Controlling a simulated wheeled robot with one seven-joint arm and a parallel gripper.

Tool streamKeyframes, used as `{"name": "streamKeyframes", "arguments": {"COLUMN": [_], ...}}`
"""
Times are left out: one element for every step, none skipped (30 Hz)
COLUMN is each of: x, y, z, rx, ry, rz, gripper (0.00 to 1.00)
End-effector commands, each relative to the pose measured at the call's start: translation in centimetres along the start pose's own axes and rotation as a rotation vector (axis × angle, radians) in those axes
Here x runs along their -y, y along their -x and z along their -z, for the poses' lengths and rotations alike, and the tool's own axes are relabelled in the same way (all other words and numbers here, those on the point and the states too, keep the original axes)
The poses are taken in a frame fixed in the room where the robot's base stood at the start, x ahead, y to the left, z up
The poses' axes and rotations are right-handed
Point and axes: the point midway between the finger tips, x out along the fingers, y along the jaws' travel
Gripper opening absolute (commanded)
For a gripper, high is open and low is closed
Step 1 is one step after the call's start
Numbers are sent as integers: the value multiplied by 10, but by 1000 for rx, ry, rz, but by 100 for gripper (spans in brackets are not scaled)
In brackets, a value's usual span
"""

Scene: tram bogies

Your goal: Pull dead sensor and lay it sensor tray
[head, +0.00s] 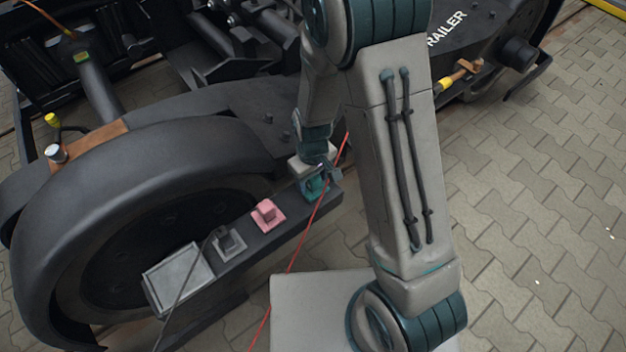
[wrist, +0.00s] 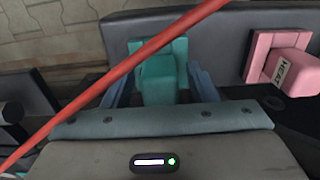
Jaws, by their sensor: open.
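My gripper (head: 318,172) is open above the far right end of a dark shelf beside the wheel. In the wrist view its fingers stand on either side of a teal block (wrist: 163,72); I cannot tell whether they touch it. The teal block also shows below the gripper in the head view (head: 315,188). A white-topped cylinder (head: 56,153), possibly a sensor, stands on a brown bracket at the left, near a yellow connector (head: 51,120). No mark shows which sensor is dead. A shallow grey tray (head: 178,278), perhaps the sensor tray, is at the shelf's left end.
A red cable (head: 292,262) crosses in front of my gripper's area. The large wheel (head: 120,225) fills the left. Paving at right is clear.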

Motion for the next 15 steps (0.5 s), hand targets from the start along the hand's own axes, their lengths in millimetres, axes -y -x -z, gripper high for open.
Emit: {"name": "streamKeyframes", "arguments": {"x": [0,0,0,0,0,0,0,0,0,0,0,0,0,0,0], "y": [0,0,0,0,0,0,0,0,0,0,0,0,1,2,3], "z": [0,0,0,0,0,0,0,0,0,0,0,0,0,0,0], "rx": [0,0,0,0,0,0,0,0,0,0,0,0,0,0,0], "ry": [0,0,0,0,0,-1,-1,-1,-1,-1,-1,-1,-1,-1,-1], "rz": [0,0,0,0,0,0,0,0,0,0,0,0,0,0,0], "gripper": [53,53,47,39,30,19,11,3,0,0,0,0,0,0,0]}}
